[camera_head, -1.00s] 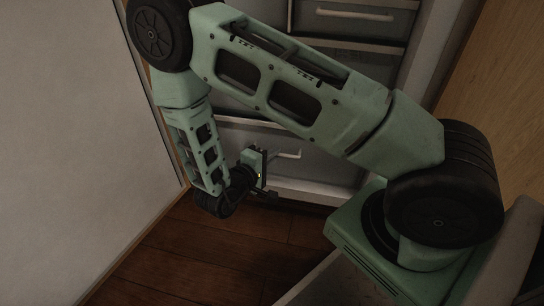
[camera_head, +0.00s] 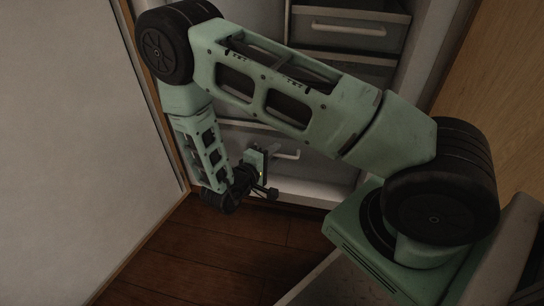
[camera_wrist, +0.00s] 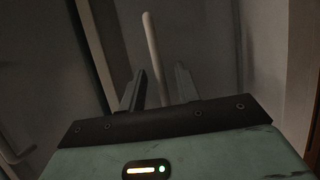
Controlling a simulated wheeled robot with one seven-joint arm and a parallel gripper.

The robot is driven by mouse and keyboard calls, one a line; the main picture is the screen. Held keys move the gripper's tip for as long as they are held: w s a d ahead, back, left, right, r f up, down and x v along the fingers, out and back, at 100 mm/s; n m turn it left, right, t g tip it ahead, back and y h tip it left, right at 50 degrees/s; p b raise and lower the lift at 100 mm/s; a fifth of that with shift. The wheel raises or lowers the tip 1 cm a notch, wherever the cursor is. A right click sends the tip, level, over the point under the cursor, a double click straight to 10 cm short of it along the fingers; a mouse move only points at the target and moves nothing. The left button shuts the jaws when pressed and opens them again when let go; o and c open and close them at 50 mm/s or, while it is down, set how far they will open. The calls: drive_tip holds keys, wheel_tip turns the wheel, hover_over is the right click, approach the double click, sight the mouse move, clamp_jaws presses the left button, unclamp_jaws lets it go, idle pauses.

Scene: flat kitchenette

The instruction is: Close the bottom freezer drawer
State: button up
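The bottom freezer drawer (camera_head: 325,165) is a grey front low in the white freezer, partly hidden behind my arm in the head view. Its pale bar handle (camera_head: 286,155) shows just right of my gripper (camera_head: 266,189). In the wrist view, a pale bar handle (camera_wrist: 153,45) stands lengthwise between and beyond the two dark fingers of my gripper (camera_wrist: 159,70). The fingers are apart and I see nothing clamped between them. I cannot tell whether they touch the handle or drawer. How far the drawer stands out is hard to tell.
An upper drawer with a pale handle (camera_head: 347,28) is above my arm. A pale wall panel (camera_head: 65,130) is on the left and a wooden panel (camera_head: 475,80) on the right. Dark wooden floor (camera_head: 235,245) in front is clear.

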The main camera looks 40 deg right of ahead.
drive_tip(key=shift+a, duration=0.1)
drive_tip(key=p+v, duration=0.7)
drive_tip(key=v, duration=1)
drive_tip(key=shift+a, duration=0.2)
